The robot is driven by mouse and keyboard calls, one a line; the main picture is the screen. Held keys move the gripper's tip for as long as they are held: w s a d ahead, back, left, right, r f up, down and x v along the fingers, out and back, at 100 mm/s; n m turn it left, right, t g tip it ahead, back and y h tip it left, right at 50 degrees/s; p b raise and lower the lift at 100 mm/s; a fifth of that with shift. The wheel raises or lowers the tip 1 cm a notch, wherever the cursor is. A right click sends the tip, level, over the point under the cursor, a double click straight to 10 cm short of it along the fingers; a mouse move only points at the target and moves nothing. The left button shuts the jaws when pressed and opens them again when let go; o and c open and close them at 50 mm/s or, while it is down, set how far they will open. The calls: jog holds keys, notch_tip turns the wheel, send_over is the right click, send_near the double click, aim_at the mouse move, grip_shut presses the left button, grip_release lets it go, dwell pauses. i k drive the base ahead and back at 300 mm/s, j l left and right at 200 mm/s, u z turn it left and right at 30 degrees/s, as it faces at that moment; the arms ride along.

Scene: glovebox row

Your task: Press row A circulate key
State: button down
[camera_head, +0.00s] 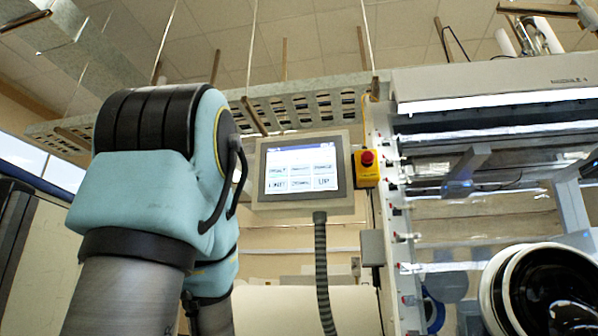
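A grey-framed touch panel (301,171) hangs in the middle of the head view, with a conduit running down from it. Its lit screen shows two rows of white keys; the lettering is too small to read surely, though the lower right key (325,183) seems to say "UP". I cannot tell which key is the circulate key. My blue and black arm fills the left side, close to the panel's left edge in the picture. My gripper is not in view.
A yellow box with a red emergency button (367,158) sits just right of the panel. The glovebox (480,170) stands at the right, with a large dark round port (555,290) low down. A perforated tray (300,105) hangs overhead.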

aim_at(304, 169)
jog(key=u, duration=2.05)
jog(key=k+l, duration=0.3)
jog(key=k, duration=0.2)
jog(key=k+l, duration=0.25)
jog(key=k, duration=0.25)
